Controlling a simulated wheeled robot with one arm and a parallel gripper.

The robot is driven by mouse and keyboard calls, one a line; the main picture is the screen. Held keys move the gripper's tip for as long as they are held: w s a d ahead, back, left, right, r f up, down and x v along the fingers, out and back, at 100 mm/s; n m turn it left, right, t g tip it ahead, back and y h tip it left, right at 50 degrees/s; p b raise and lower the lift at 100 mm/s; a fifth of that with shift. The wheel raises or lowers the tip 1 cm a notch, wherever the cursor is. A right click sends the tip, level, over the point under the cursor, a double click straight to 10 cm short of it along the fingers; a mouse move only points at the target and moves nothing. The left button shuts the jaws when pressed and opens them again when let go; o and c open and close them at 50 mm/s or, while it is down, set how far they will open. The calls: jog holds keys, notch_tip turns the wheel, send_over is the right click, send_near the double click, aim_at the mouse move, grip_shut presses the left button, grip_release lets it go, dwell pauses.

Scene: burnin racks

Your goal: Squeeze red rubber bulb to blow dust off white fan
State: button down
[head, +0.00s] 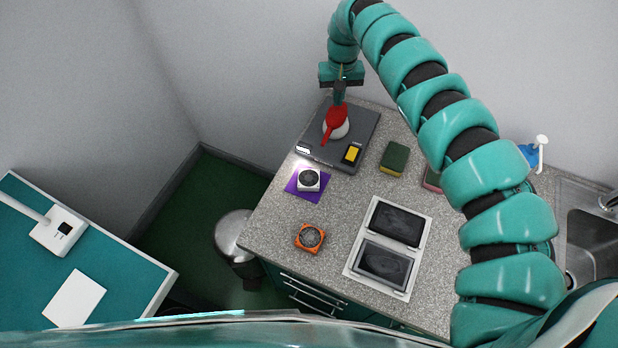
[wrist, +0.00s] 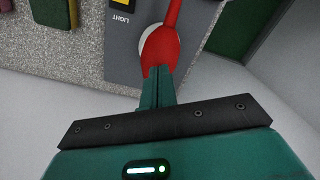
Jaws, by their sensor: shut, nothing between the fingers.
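The red rubber bulb (head: 336,116) with a thin red nozzle sits on a round white piece (head: 340,130) on a dark grey device at the back of the counter. My gripper (head: 339,98) is right at the bulb's back end, pointing down, with its fingers together. In the wrist view the closed fingers (wrist: 157,75) overlap the near end of the red bulb (wrist: 160,47); I cannot tell whether they touch it. The white fan (head: 308,179) lies on a purple mat (head: 310,194) at the counter's left edge.
The dark grey device (head: 363,123) has a yellow button (head: 352,154). An orange fan (head: 309,238), two dark screens in a white frame (head: 349,267) and a green-yellow sponge (head: 394,158) lie on the counter. A sink (head: 594,240) is at right. Walls stand close behind.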

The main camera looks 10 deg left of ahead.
jog(key=shift+r+p, duration=0.5)
jog(key=shift+r, duration=1.95)
